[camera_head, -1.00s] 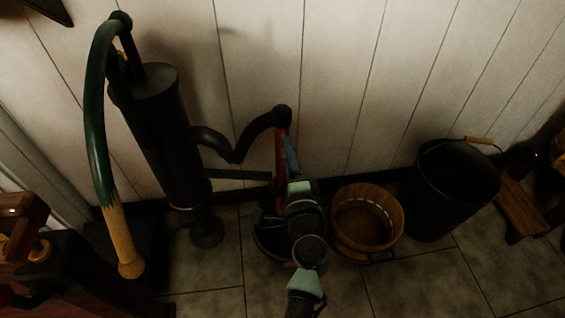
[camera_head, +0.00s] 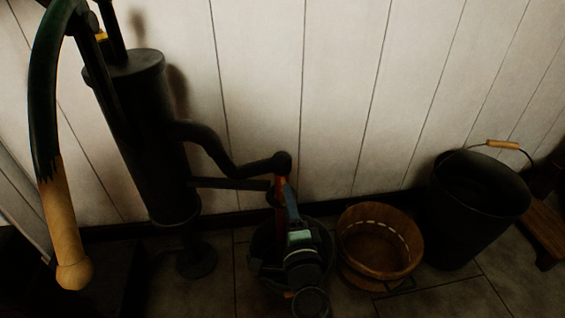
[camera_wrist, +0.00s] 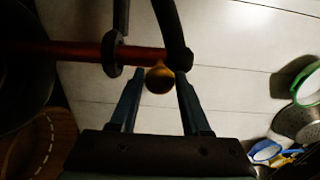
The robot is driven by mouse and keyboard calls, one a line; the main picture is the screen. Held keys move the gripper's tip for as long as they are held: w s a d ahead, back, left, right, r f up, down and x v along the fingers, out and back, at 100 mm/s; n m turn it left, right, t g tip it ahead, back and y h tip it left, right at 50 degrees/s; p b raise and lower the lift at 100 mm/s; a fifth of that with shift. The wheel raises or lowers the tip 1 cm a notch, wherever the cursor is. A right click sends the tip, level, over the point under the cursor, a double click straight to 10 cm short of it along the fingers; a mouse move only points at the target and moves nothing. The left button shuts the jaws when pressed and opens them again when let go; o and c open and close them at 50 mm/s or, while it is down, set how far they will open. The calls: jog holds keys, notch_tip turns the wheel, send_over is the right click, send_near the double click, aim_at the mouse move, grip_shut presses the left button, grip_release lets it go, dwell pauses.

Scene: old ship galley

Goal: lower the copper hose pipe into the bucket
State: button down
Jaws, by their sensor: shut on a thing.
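The copper hose pipe (camera_head: 278,194) is a reddish tube hanging from the end of the black pump spout (camera_head: 283,162). In the wrist view the pipe (camera_wrist: 75,51) runs sideways through a black ring (camera_wrist: 113,53). My gripper (camera_head: 287,192) is at the pipe, just below the spout. In the wrist view its fingers (camera_wrist: 153,76) are on either side of a round orange-brown knob (camera_wrist: 160,78) by the pipe, and they are shut on it. A dark bucket (camera_head: 262,258) stands on the floor below, partly hidden by my arm. Whether the pipe's lower end is inside it is hidden.
A wooden tub (camera_head: 352,262) stands close right of the dark bucket. A larger black bucket (camera_head: 460,235) with a wooden grip stands farther right. The black hand pump (camera_head: 155,150) and its long handle (camera_head: 62,220) stand left. The plank wall (camera_head: 330,90) is close behind.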

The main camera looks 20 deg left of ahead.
notch_tip(320, 180, down, 10)
jog(key=b, duration=0.8)
jog(key=shift+r, duration=0.2)
jog(key=shift+c, duration=1)
grip_release()
jog(key=shift+s+d+r, duration=0.1)
jog(key=v, duration=1)
jog(key=shift+s+d, duration=0.25)
jog(key=shift+s, duration=0.05)
